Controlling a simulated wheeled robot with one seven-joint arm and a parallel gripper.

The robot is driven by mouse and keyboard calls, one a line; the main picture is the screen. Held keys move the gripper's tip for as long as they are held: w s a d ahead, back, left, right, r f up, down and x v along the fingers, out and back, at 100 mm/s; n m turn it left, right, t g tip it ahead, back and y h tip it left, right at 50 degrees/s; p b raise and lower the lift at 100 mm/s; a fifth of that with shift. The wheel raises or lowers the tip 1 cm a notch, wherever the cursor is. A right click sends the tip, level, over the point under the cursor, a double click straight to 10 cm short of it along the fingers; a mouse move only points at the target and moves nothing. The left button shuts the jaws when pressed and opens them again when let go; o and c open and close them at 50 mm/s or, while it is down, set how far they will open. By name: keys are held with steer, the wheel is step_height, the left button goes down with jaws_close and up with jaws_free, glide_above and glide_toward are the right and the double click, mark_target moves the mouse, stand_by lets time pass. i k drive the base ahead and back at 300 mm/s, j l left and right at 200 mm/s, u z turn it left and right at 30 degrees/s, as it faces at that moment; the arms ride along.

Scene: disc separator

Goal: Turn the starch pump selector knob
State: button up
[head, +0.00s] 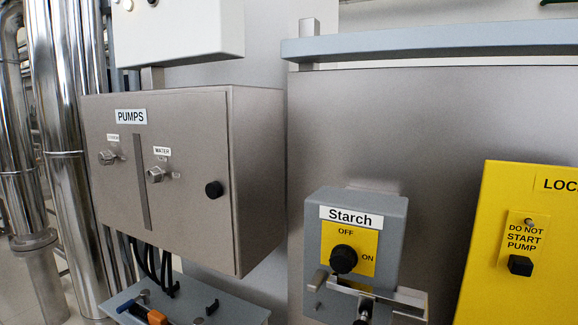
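The starch pump selector knob (343,259) is a round black knob on a yellow plate (363,243) marked OFF above and ON to the right. The plate is on the front of a grey box (395,222) with a white "Starch" label (352,216). The way the knob points is too dark to tell. A bare metal fitting (408,299) with a dark part crosses the lower front of the box and is cut by the picture's bottom edge. I cannot make out my gripper in this view.
A steel cabinet (185,245) labelled PUMPS, with two metal knobs and one black knob, juts out at left. A yellow lockout board (480,290) with a "DO NOT START PUMP" tag (523,236) stands at right. A grey tray (245,311) with tools is lower left.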

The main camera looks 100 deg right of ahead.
mark_target(106, 158)
steer(key=k+z, duration=0.2)
steer(key=z, duration=0.7)
